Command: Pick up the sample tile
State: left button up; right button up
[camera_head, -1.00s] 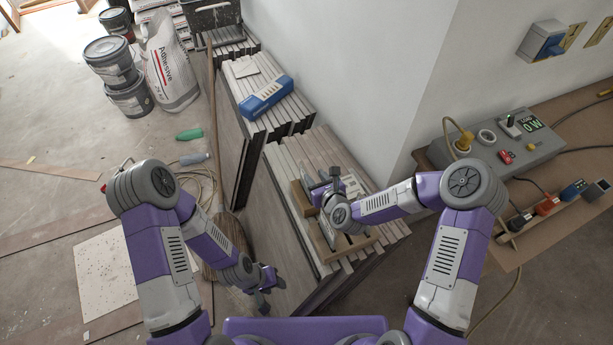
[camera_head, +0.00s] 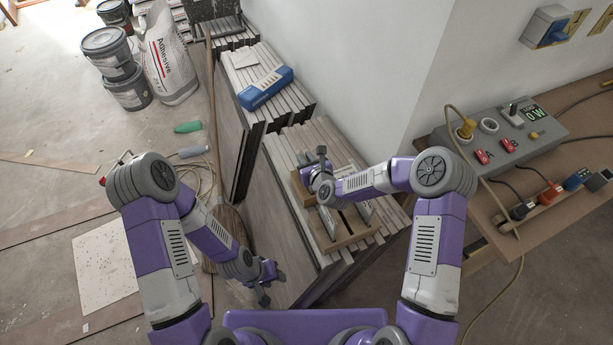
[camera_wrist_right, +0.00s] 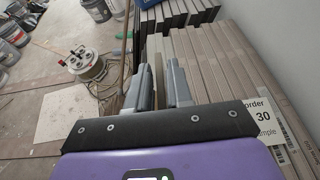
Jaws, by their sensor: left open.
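In the head view a wooden holder (camera_head: 348,240) lies on the nearest tile stack (camera_head: 290,150), partly hidden by my right arm. My right gripper (camera_head: 318,168) is over the holder's far left part. My left gripper (camera_head: 270,283) is open and empty, left of the stack and low.
Adhesive bag (camera_head: 168,60) and buckets (camera_head: 128,88) stand on the left floor. A bench with a switch box (camera_head: 500,140) and cables is at right. The wall (camera_head: 350,70) rises close behind the stacks.

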grip_shut()
dwell(1.1)
